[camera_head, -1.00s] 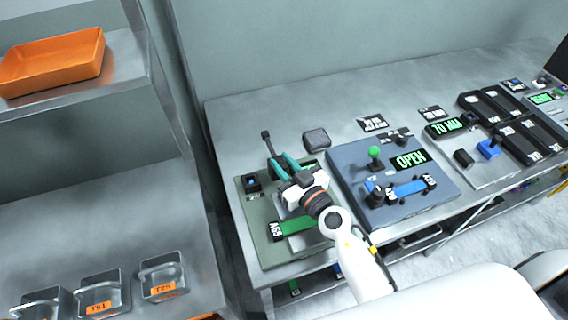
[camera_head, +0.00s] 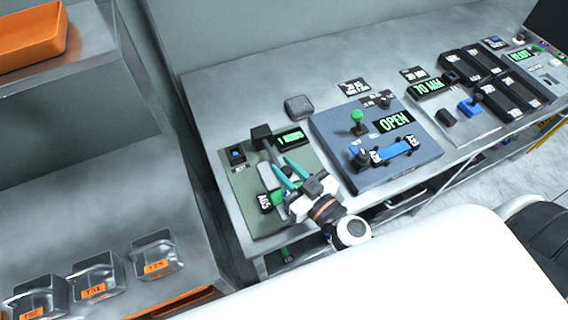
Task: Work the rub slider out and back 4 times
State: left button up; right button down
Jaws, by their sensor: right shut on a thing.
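The rub slider station is a green-grey plate (camera_head: 240,190) at the left end of the bench. It bears a black block (camera_head: 262,134) at the back and a lit display (camera_head: 291,138) that seems to show 1 and a small word. My right gripper (camera_head: 278,162) has its teal fingers shut on the rub slider's dark handle, which is mostly hidden between and behind the fingers. A light block and a green label strip show partly beneath the gripper. My left gripper is not in view.
A blue-grey panel (camera_head: 340,133) with a green-knobbed lever, a blue bar and an OPEN display stands close on the right. A grey block (camera_head: 299,106) lies behind. A shelf with an orange tray (camera_head: 30,38) and clear labelled bins is at left.

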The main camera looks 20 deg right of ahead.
jog(key=c, duration=1.3)
grip_release()
jog(key=shift+s+f, duration=0.15)
jog(key=shift+s, duration=0.05)
jog(key=shift+c, duration=0.2)
jog(key=shift+o, duration=0.5)
jog(key=shift+s, duration=0.15)
jog(key=shift+s+d, duration=0.1)
jog(key=shift+s, duration=0.05)
jog(key=b+v, duration=0.5)
jog(key=v, duration=0.6)
jog(key=shift+s+b, duration=0.3)
jog(key=shift+s, duration=0.05)
jog(key=shift+o, duration=0.3)
